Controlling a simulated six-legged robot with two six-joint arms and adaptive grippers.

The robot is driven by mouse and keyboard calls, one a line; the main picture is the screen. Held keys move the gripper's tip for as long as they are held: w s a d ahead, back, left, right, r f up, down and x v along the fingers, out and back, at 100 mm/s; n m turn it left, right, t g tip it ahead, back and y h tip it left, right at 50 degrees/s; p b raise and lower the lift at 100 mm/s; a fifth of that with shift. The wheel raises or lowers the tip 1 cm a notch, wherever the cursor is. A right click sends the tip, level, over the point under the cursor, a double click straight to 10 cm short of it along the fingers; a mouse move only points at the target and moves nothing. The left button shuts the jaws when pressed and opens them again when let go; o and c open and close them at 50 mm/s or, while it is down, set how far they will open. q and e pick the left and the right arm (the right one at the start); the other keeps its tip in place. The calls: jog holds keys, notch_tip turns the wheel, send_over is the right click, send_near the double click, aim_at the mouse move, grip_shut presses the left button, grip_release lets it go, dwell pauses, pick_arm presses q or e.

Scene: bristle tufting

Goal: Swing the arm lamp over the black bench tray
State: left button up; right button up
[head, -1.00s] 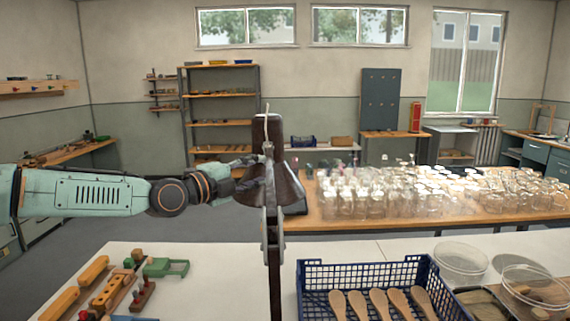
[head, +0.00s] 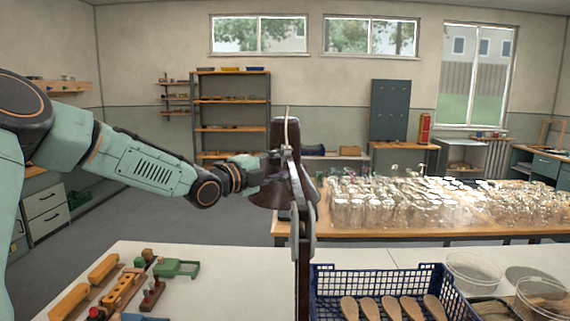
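The arm lamp (head: 282,190) stands in the middle of the head view, with a dark brown shade and a pale metal arm on a dark upright. My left gripper (head: 262,171) reaches in from the left against the shade's left side. Its fingertips overlap the shade, so I cannot tell whether they are open or shut, or grip it. A dark-rimmed tray (head: 489,302), perhaps the black bench tray, is partly in view right of the blue crate. The lamp is well to the left of it. My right gripper is not in view.
A blue crate (head: 385,274) with several wooden spoon-shaped pieces stands right of the lamp. Clear round dishes (head: 474,270) are farther right. Wooden blocks and a green tool (head: 177,268) lie on the left of the white bench. Many glass jars (head: 400,208) crowd the table behind.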

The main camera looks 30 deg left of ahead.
pick_arm(q)
jog(key=w, duration=0.1)
jog(key=w+d, duration=0.1)
jog(key=w, duration=0.1)
jog(key=shift+w+d+f, duration=0.2)
jog(key=shift+w+f, duration=0.1)
jog(key=shift+s+d+r, duration=0.1)
jog(key=shift+d+r, duration=0.1)
jog(key=shift+d, duration=0.2)
jog(key=shift+s+a+r, duration=0.2)
jog(key=shift+s+a, duration=0.3)
jog(key=shift+s, duration=0.15)
jog(key=shift+a, duration=0.25)
jog(key=shift+c, duration=0.8)
jog(key=shift+w+f, duration=0.15)
jog(key=shift+f, duration=0.05)
jog(key=shift+c, duration=0.9)
jog(key=shift+w+d+f, duration=0.1)
jog(key=shift+w, duration=0.25)
jog(key=shift+c, duration=0.6)
jog(key=shift+w+d, duration=0.2)
jog(key=shift+d, duration=0.05)
jog(key=shift+c, duration=0.7)
jog(key=shift+d, duration=0.2)
jog(key=shift+c, duration=0.9)
jog(key=shift+s+a, duration=0.4)
grip_shut()
jog(key=shift+w+d, duration=0.1)
jog(key=shift+d, duration=0.05)
